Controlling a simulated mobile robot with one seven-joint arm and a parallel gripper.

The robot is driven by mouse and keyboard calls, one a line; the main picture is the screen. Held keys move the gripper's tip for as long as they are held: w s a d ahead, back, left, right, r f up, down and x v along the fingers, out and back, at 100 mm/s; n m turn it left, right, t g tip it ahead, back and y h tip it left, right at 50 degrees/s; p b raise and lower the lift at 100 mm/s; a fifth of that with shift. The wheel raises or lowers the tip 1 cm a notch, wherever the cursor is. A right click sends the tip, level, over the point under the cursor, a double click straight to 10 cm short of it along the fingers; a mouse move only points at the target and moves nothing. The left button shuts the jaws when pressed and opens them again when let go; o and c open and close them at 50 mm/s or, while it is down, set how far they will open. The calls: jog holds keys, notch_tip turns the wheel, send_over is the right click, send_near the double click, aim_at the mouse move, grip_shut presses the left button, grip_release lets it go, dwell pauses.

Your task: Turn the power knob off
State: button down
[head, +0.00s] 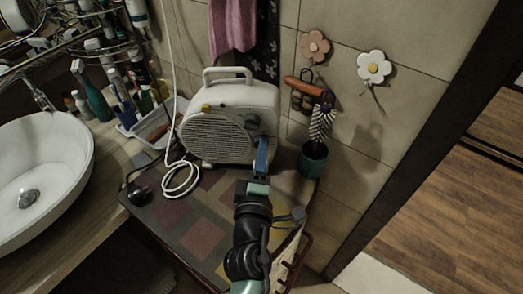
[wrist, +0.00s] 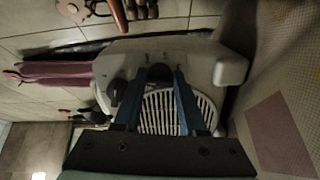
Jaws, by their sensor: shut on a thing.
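A cream fan heater (head: 218,128) with a round grille and a top handle stands upright on a low table. In the wrist view the heater (wrist: 215,62) is seen close and turned sideways. My gripper (head: 263,143) reaches its front right side. In the wrist view the blue fingers of my gripper (wrist: 160,76) are closed around a dark knob (wrist: 159,70) on the control panel.
The table top (head: 200,235) has a patchwork pattern. A white cable (head: 183,180) coils left of the heater. A green cup (head: 313,160) with a brush stands close on the right. A white basin (head: 40,165) is at the left.

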jog(key=shift+c, duration=2.4)
grip_release()
jog(key=s+a+b, duration=0.1)
jog(key=s+b, duration=0.2)
jog(key=s, duration=1)
jog(key=shift+a+b, duration=0.2)
jog(key=shift+b, duration=0.2)
